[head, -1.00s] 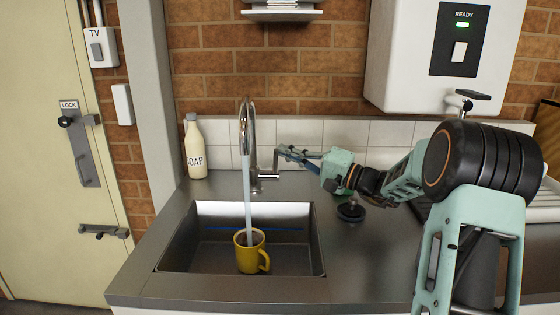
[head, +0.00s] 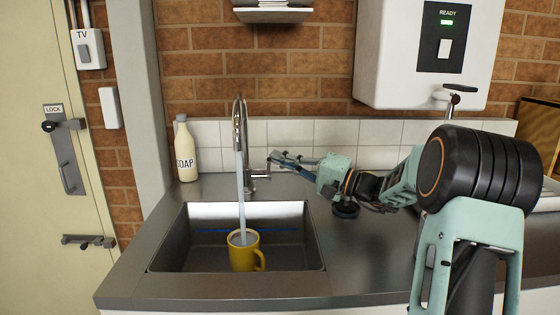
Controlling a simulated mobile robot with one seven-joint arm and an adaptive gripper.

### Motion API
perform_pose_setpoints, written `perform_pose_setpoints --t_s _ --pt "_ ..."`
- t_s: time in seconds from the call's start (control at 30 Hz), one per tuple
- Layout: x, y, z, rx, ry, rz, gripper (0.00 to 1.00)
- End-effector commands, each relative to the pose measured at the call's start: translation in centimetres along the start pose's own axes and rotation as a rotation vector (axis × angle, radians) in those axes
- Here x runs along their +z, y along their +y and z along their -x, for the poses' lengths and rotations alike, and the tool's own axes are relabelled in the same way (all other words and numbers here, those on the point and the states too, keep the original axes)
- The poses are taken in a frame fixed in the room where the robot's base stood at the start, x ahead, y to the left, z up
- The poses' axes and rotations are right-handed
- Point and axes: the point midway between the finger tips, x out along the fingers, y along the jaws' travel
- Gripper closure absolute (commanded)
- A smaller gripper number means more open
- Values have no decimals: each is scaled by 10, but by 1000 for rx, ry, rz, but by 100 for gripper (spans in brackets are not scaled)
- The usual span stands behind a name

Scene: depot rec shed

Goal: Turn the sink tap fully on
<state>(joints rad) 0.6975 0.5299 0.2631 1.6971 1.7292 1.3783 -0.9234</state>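The sink tap (head: 240,125) is a chrome gooseneck behind the basin. A stream of water runs from its spout into a yellow mug (head: 244,254) standing in the sink (head: 190,265). The tap's lever is on the right side of its base. My gripper (head: 276,163) reaches in from the right, with its fingertips at the lever.
A cream soap bottle (head: 186,150) stands left of the tap. A dark round plug (head: 345,210) lies on the counter below my gripper. A white water heater (head: 395,60) with a small spout hangs above at the right. The front right counter (head: 360,270) is clear.

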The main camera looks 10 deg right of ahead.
Motion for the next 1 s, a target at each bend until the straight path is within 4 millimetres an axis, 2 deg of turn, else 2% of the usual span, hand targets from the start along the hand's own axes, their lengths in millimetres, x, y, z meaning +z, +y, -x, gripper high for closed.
perform_pose_setpoints --t_s 0.03,0.33,0.43,0.8,1.0 --pt "6 4 -1 4 -15 -7 100" --pt "8 4 -2 3 -17 -10 100" --pt "6 -2 -3 2 -18 -8 100" --pt "-15 -68 -10 -1 -6 0 100" --pt "-22 -91 -13 0 -1 -2 100"
